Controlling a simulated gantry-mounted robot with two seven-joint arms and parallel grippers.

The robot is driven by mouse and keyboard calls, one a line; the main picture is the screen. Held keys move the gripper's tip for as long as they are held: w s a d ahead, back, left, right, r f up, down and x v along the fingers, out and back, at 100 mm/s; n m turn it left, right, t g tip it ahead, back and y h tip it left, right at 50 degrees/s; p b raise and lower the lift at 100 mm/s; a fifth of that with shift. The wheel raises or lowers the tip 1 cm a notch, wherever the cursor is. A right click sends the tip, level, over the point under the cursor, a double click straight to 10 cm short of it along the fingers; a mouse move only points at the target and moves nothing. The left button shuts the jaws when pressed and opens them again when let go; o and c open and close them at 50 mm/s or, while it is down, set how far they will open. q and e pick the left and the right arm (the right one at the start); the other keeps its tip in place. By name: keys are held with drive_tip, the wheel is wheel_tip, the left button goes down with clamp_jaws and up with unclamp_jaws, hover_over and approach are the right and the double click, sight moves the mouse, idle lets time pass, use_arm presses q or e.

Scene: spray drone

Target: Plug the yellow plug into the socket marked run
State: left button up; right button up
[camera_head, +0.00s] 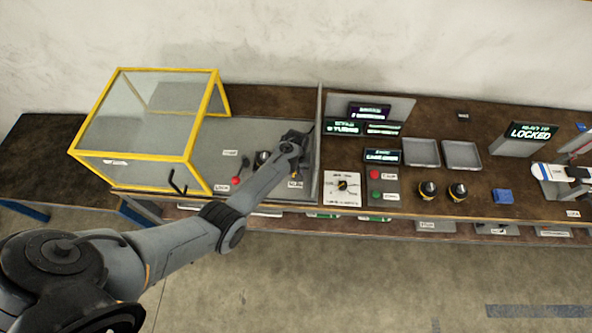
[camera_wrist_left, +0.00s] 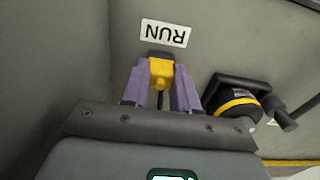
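In the left wrist view my left gripper (camera_wrist_left: 160,82) has its two purple fingers on either side of the yellow plug (camera_wrist_left: 160,72), which appears held between them. The white RUN label (camera_wrist_left: 165,33) shows upside down just beyond the plug. A dark edge lies at the plug's far end. The socket opening is hidden, so I cannot tell whether the plug is in it. In the head view my left arm reaches to the right end of the grey panel, with the gripper (camera_head: 297,140) beside the upright divider. The plug is hidden there.
A black and yellow round connector (camera_wrist_left: 236,103) sits right of my fingers in the wrist view. In the head view a yellow-framed clear guard (camera_head: 150,115) stands at the left. The grey divider (camera_head: 319,150) rises close to my gripper. Displays, buttons and trays (camera_head: 461,154) lie beyond it.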

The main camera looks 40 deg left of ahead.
use_arm(q)
drive_tip(key=o, duration=0.4)
wheel_tip(320, 180, up, 11)
drive_tip(key=shift+f+p, duration=0.1)
drive_tip(key=shift+p, duration=0.4)
idle(0.4)
